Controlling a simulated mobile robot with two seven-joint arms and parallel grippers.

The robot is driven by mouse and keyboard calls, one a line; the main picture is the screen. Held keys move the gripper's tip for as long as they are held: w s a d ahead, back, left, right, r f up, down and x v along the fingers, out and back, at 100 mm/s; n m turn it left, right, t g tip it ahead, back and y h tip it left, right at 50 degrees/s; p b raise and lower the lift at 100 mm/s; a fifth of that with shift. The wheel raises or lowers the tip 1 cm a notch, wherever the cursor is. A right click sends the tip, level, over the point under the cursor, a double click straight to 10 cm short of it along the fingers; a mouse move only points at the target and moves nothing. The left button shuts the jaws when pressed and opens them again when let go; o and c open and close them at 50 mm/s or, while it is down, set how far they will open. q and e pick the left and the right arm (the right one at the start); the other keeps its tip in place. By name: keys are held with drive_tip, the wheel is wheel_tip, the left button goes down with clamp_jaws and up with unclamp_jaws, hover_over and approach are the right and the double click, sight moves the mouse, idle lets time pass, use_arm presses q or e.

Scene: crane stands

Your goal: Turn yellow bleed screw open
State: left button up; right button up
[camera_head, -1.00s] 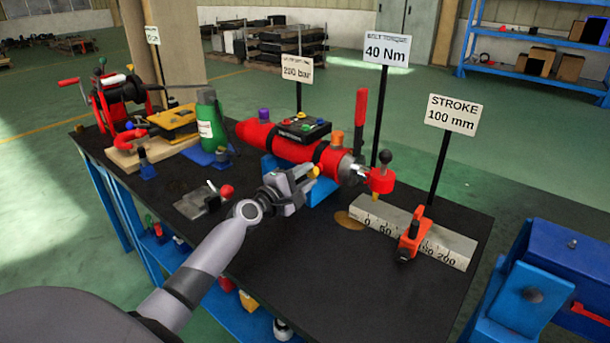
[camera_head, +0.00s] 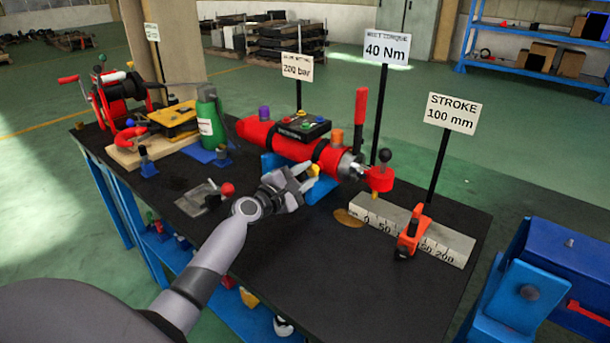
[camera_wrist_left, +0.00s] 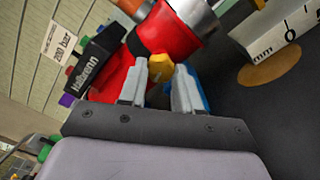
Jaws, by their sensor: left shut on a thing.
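In the left wrist view the yellow screw head (camera_wrist_left: 159,68) sits between the two pale fingertips, in front of the red body. My left gripper (camera_head: 306,175) is shut on the screw; it also shows in the left wrist view (camera_wrist_left: 162,84). The fingers cover part of the screw. My right gripper is not in view.
A black box with coloured buttons (camera_head: 303,129) sits on the cylinder. A red lever (camera_head: 360,115) stands at its right end. A stroke ruler (camera_head: 448,244) with an orange slider (camera_head: 411,233) lies to the right. A green bottle (camera_head: 209,120) stands left. The front bench top is clear.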

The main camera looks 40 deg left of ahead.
use_arm(q)
drive_tip(key=o, duration=1.1)
drive_tip(key=shift+c, duration=0.2)
drive_tip(key=s, duration=0.7)
drive_tip(key=shift+a+p, duration=0.3)
drive_tip(key=shift+p, duration=0.05)
